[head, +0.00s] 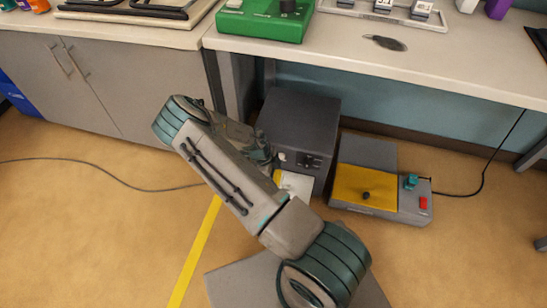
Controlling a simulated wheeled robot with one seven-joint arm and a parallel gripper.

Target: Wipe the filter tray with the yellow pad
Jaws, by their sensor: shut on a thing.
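A pale tray (298,184), which looks like the filter tray, lies at the front foot of a dark grey box (300,118) on the floor. My arm hides its left part. My gripper (274,166) is at the tray's left end, low in front of the box, mostly hidden behind my forearm. It is shut on the yellow pad (277,176), of which only a small yellow edge shows. I cannot tell whether the pad touches the tray.
A grey and yellow unit (366,187) with a red button stands right of the box. Its cable runs right. Another cable (120,183) crosses the floor at left. A workbench (400,65) overhangs the box's back. Yellow tape (195,255) marks open floor.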

